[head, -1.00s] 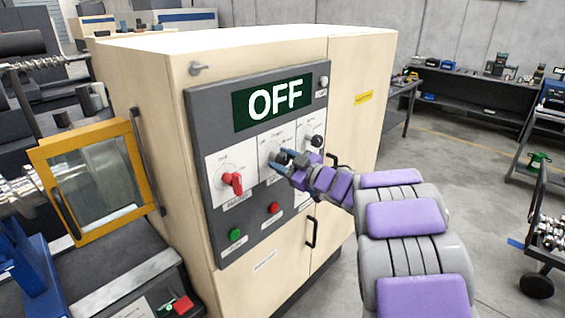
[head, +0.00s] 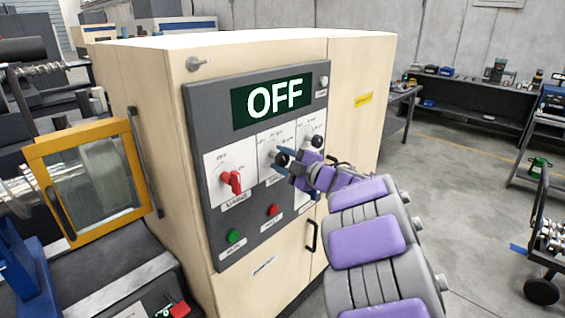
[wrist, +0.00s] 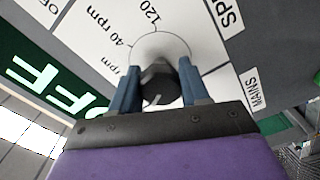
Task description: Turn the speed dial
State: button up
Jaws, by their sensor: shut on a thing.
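The speed dial (wrist: 160,84) is a dark knob on a white plate with rpm marks, seen in the wrist view. My gripper (wrist: 162,88) has its two blue fingers on either side of the knob, shut on it. In the head view my gripper (head: 281,160) reaches the middle plate of the grey control panel (head: 222,137), and its fingers partly hide the speed dial (head: 281,159). The display (head: 272,100) above reads OFF.
A red switch (head: 231,182) sits left of the dial and a black knob (head: 317,142) right of it. Green (head: 234,236) and red (head: 272,210) buttons are below. A yellow-framed guard (head: 90,180) stands at left.

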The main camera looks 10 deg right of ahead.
jog(key=shift+f, duration=0.25)
jog(key=o, duration=1)
jog(key=shift+r, duration=0.15)
jog(key=shift+s+d, duration=0.15)
jog(key=shift+d, duration=0.05)
jog(key=p+v, duration=0.3)
jog(key=v, duration=1.4)
